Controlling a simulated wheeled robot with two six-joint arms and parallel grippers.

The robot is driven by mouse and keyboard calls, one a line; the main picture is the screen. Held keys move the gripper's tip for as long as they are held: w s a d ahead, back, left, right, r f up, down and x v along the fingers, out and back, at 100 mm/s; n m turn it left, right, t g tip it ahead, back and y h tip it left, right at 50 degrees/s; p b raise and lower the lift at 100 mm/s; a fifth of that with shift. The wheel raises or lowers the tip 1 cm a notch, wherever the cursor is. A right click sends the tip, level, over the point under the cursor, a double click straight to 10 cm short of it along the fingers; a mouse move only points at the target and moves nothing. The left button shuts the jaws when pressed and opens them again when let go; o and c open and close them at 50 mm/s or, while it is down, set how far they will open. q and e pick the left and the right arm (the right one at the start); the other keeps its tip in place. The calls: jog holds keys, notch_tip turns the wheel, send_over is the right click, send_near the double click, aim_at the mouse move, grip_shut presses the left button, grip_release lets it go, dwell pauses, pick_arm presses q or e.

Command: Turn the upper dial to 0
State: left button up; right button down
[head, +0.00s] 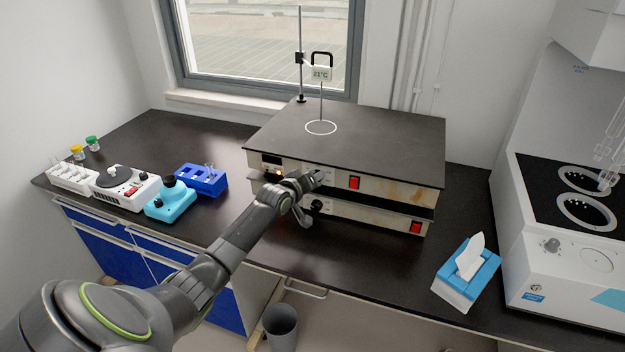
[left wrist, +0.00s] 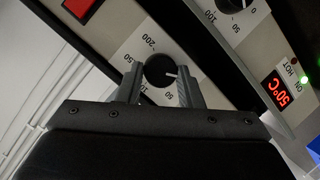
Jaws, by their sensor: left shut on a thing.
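My left gripper (head: 318,178) is at the front of the upper of two stacked plate units (head: 395,190). In the left wrist view, its two fingers (left wrist: 160,82) stand either side of the black upper dial (left wrist: 158,70) and are shut on it. The dial's white mark points toward the right finger in that view, which hides the scale there; some numbers, including 200 and 50, show around the dial. The lower dial (left wrist: 230,3) is partly cut off at the top; it also shows in the head view (head: 318,205). My right gripper is not in view.
A red display reading 50°C (left wrist: 281,91) is on the lower unit. A red switch (head: 354,182) is right of the upper dial. A tissue box (head: 466,276) stands to the right, a blue rack (head: 203,180) and a cyan device (head: 170,204) to the left.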

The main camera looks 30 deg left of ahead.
pick_arm(q)
jog(key=shift+f, duration=0.15)
jog(key=o, duration=1)
jog(key=shift+s, duration=0.1)
jog(key=v, duration=1.7)
jog(key=shift+s, duration=0.15)
